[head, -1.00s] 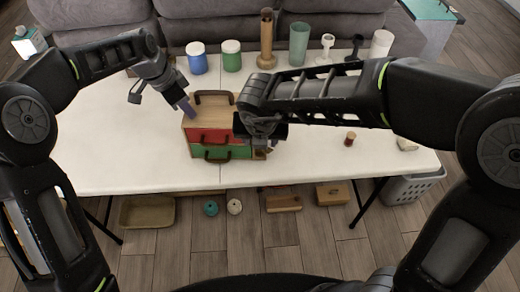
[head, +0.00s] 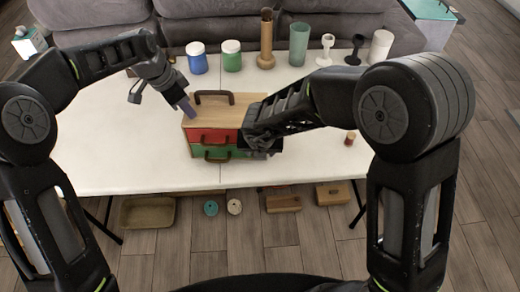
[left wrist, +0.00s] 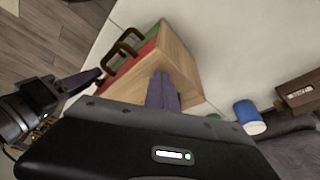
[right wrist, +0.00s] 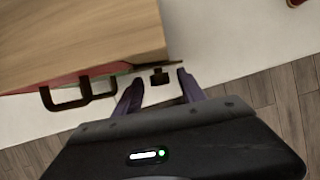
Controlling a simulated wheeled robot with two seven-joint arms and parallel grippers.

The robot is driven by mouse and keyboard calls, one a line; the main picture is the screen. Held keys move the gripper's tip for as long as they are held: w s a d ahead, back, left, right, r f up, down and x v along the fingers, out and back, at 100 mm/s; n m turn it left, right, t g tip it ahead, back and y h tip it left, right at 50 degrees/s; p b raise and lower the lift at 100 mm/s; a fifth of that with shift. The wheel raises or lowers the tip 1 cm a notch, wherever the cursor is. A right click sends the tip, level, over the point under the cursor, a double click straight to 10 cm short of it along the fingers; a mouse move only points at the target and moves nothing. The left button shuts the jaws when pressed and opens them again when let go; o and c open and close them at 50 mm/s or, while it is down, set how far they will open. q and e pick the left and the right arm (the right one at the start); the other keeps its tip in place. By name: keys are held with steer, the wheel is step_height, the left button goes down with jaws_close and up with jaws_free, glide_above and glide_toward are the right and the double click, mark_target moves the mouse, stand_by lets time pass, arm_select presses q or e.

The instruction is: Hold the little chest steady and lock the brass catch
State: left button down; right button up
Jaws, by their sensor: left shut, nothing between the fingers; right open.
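My right arm hides this end in the head view.
Blue (head: 197,60) and green-and-white (head: 231,58) jars, a brown vase (head: 266,40) and a green cup (head: 299,44) stand along the back edge. A small brown bottle (head: 350,138) stands right of the chest. The table's front left is clear.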

steer(key=shift+f, duration=0.1)
jaws_close()
stand_by(0.5)
